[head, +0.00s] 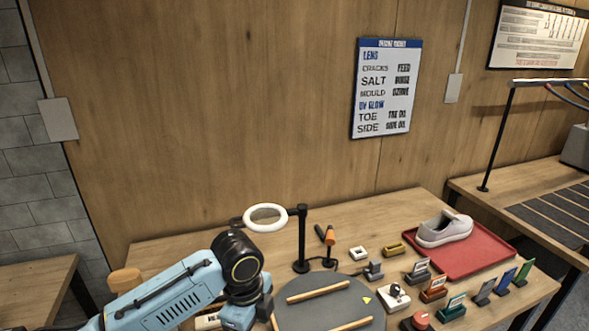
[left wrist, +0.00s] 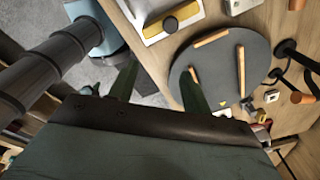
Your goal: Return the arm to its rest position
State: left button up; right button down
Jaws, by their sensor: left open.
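My left arm comes in from the lower left of the head view, bent at a black joint above the table's front left. My left gripper shows in the left wrist view (left wrist: 160,68), its two dark green fingers spread apart with nothing between them. In the head view its fingers are not clearly visible. The round grey board (head: 335,309) with wooden strips is close to the gripper; it also shows in the left wrist view (left wrist: 218,78). My right gripper is in neither view.
A pale sneaker (head: 443,229) sits on a red tray (head: 478,262) at the right. A ring lamp (head: 265,218) on a black stand (head: 301,240) rises behind the round board. Several small stands and blocks crowd the front right. The table's back left is clear.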

pick_arm(q)
jog(key=s+d+f+n+h, duration=0.2)
jog(key=s+d+f+n, duration=0.15)
jog(key=s, duration=0.35)
jog(key=s+a+f+n+t+y, duration=0.2)
jog(key=s+a+n+t, duration=0.1)
jog(key=s+a+n, duration=1.3)
notch_tip(320, 180, down, 28)
jog(key=s+f+b, duration=0.1)
jog(key=b, duration=0.5)
jog(key=s+a+f+g+b, duration=0.1)
jog(key=s+f+b, duration=0.1)
jog(key=s+f, duration=0.6)
jog(key=s+a+f+g+b, duration=0.1)
jog(key=s+a+f+b, duration=0.1)
jog(key=s+f, duration=0.7)
notch_tip(320, 180, down, 5)
jog(key=shift+s+a+f+y+b, duration=0.1)
jog(key=shift+s+a+y+b, duration=0.2)
jog(key=shift+b, duration=0.4)
